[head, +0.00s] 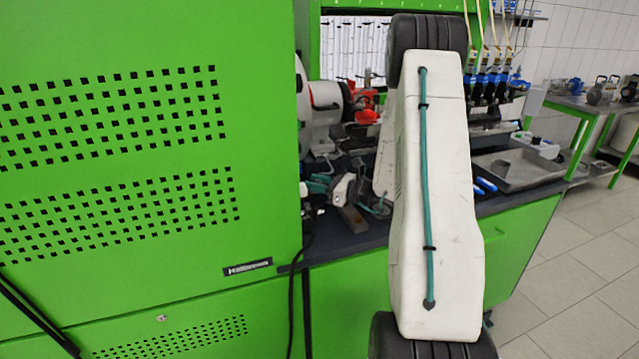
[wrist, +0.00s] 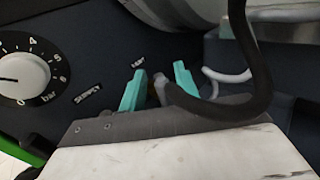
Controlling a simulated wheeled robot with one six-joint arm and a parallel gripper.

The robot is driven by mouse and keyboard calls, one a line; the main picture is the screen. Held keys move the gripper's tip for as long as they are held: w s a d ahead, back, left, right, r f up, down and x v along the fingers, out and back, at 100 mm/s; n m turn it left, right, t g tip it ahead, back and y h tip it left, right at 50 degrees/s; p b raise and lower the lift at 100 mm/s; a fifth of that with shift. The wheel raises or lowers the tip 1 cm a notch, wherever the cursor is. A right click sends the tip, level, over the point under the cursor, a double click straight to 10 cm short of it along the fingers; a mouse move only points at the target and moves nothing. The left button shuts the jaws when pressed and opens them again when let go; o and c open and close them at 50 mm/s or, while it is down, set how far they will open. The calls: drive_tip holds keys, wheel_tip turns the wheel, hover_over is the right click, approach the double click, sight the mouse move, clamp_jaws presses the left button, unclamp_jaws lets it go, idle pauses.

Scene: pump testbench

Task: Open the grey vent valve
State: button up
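My gripper (wrist: 159,76) shows in the wrist view with its two teal fingers apart, close to a dark panel. A small grey piece (wrist: 160,88), possibly the grey vent valve's handle, shows between the fingers with a brownish part beside it. I see a gap from it to the fingers, but contact deeper down is hidden. In the head view my white arm link blocks the middle, and I cannot make out the valve there.
A round pressure dial marked in bar (wrist: 22,78) is at the left of the wrist view. A label reading SUPPLY (wrist: 88,93) is beside it. In the head view, a green cabinet (head: 150,215) fills the left, and a metal tray (head: 520,170) lies on the bench at right.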

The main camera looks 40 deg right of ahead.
drive_tip(key=shift+d, duration=0.1)
drive_tip(key=r, duration=0.4)
drive_tip(key=shift+s, duration=0.3)
drive_tip(key=s+a, duration=0.3)
drive_tip(key=s, duration=0.4)
drive_tip(key=s+a+r, duration=0.1)
drive_tip(key=s+a, duration=0.2)
drive_tip(key=s, duration=0.4)
drive_tip(key=shift+a, duration=0.2)
drive_tip(key=shift+s, duration=0.1)
